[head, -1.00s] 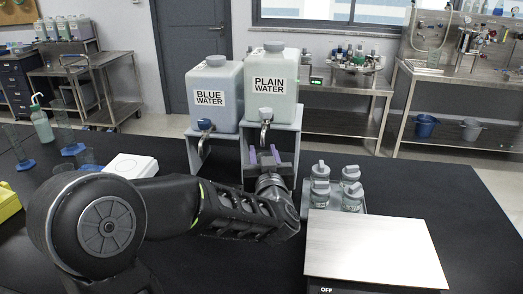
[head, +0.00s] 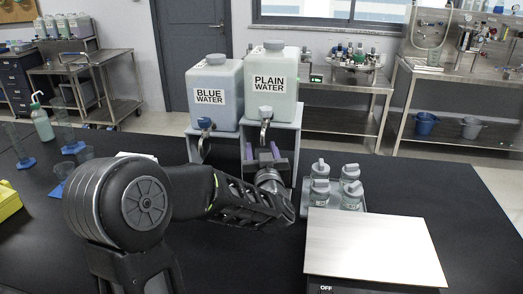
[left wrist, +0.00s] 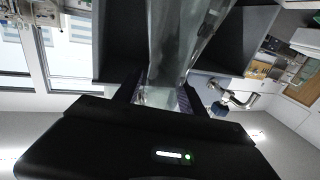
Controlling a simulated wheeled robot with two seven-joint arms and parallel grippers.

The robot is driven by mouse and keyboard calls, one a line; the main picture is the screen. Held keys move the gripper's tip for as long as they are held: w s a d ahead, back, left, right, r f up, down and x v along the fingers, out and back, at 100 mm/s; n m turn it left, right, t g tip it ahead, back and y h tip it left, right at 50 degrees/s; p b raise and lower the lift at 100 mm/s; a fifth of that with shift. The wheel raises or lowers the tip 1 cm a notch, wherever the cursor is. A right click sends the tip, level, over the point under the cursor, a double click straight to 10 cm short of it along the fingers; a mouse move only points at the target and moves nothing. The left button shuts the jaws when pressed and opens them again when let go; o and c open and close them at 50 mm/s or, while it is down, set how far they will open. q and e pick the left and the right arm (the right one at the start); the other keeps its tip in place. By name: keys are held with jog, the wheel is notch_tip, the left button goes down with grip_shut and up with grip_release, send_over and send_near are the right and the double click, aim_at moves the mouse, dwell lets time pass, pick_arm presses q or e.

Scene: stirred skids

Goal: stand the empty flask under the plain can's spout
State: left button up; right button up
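The plain water can (head: 271,99) stands on a grey stand, its metal spout (head: 264,127) hanging at the front. My left gripper (head: 263,153) reaches into the opening of the stand below this spout, with purple finger pads on either side. In the left wrist view, the clear glass flask (left wrist: 180,45) lies between the fingers of my left gripper (left wrist: 162,96), which appear closed on its sides. The flask looks empty. In the head view I cannot make it out clearly, nor whether its base touches the stand. My right gripper is out of view.
The blue water can (head: 215,94) stands left of the plain can, with its own spout (head: 205,140). Several capped bottles (head: 350,186) stand on a small tray to the right. A flat plate device (head: 375,245) is at the front right. Glassware stands on the left.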

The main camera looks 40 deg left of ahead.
pick_arm(q)
jog(key=shift+o, duration=0.8)
jog(key=shift+r, duration=0.15)
jog(key=shift+s+d, duration=0.1)
jog(key=shift+d, duration=0.05)
jog(key=b+v, duration=0.2)
jog(key=v, duration=0.9)
jog(key=shift+s+d+b, duration=0.2)
jog(key=shift+s+b, duration=0.05)
jog(key=shift+b, duration=0.15)
